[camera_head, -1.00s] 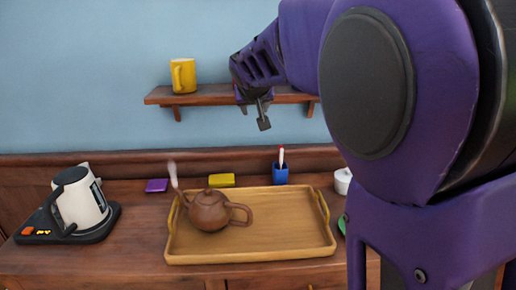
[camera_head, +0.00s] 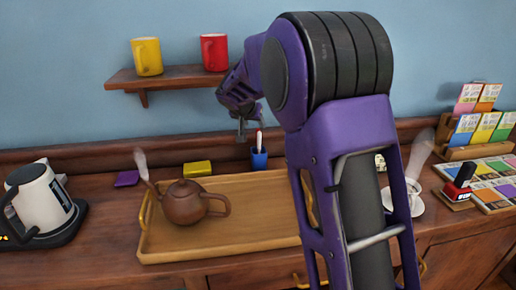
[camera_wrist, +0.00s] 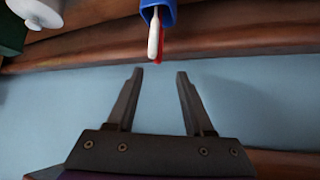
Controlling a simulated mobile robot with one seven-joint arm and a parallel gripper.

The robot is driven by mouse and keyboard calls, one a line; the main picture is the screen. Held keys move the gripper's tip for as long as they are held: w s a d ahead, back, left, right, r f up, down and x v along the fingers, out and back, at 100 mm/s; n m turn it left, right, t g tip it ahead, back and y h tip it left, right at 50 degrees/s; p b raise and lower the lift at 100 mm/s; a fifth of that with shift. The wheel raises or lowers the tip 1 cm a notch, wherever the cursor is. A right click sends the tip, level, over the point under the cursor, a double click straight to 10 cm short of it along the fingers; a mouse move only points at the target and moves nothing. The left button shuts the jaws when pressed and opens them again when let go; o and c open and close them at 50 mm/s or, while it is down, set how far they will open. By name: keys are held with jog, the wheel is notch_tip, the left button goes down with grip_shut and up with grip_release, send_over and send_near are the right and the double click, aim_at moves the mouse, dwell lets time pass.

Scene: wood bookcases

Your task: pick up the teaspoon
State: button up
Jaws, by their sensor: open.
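I cannot make out a teaspoon for certain in either view. A white saucer (camera_head: 416,207) with steam above it is partly hidden behind my arm at the right, and what lies on it is unclear. My gripper (camera_head: 242,136) is open and empty, in front of the wall, just above and left of the blue holder (camera_head: 259,159). In the wrist view, my gripper's parted fingers (camera_wrist: 160,72) point toward the blue holder (camera_wrist: 170,14), which holds a white stick (camera_wrist: 153,36) and a red one.
A wooden tray (camera_head: 250,225) holds a brown teapot (camera_head: 184,203). A kettle (camera_head: 40,200) stands at left. The shelf (camera_head: 175,76) above bears a yellow mug (camera_head: 147,57) and a red mug (camera_head: 214,52). A stamp (camera_head: 459,184) and card rack (camera_head: 478,130) stand at right.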

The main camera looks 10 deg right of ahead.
aim_at(258, 129)
jog(key=x, duration=0.7)
jog(key=shift+d+f, duration=0.15)
jog(key=shift+s, duration=0.1)
jog(key=shift+c, duration=0.4)
grip_shut()
dwell(0.8)
